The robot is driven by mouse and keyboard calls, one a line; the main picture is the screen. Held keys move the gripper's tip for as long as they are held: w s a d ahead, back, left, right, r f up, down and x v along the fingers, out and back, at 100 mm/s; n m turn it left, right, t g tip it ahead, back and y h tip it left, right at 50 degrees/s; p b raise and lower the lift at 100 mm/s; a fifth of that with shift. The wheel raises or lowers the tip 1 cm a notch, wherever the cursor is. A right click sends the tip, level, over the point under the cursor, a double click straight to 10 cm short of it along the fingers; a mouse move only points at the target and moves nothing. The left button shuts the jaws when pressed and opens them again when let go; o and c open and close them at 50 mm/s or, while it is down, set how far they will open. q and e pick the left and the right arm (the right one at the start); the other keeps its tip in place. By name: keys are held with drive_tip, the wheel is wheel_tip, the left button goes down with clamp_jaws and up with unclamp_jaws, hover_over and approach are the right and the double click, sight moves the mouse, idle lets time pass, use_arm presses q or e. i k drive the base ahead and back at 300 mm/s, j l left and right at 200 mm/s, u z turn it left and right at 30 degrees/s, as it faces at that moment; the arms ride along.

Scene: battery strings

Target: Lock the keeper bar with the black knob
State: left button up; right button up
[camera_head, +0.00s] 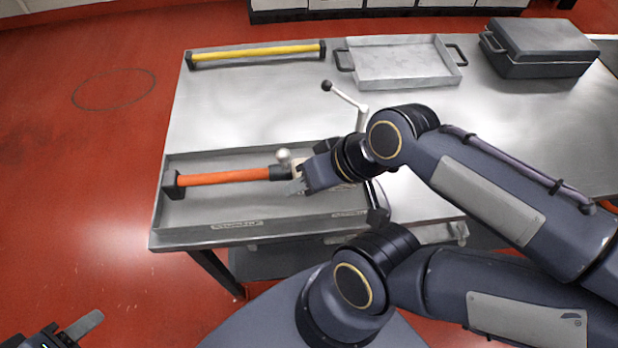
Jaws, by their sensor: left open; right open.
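A pale bent lever (347,97) with a black knob (327,86) at its far-left end rises from an upright post behind the front tray. An orange bar (225,177) with black end pieces lies along that shallow metal tray (200,238). A pale round knob (284,155) stands by the bar's right end. My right gripper (299,187) is open at the right end of the orange bar, below the black knob in the picture; contact cannot be told. It and its arm hide the tray's right part. My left gripper (68,333) is open at the lower-left corner, away from the table.
A yellow bar (257,53) lies at the table's back left. An empty metal tray (402,62) with black handles and a dark lidded case (540,47) stand at the back. The metal table (240,105) is clear between the yellow bar and the front tray.

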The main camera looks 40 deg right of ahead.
sight(327, 86)
drive_tip(key=k, duration=0.45)
drive_tip(key=z, duration=1.25)
drive_tip(key=i+l+u, duration=0.1)
drive_tip(key=l+u, duration=0.2)
drive_tip(key=l, duration=0.15)
drive_tip(key=l+u, duration=0.3)
drive_tip(key=l, duration=0.15)
drive_tip(key=i+j, duration=0.45)
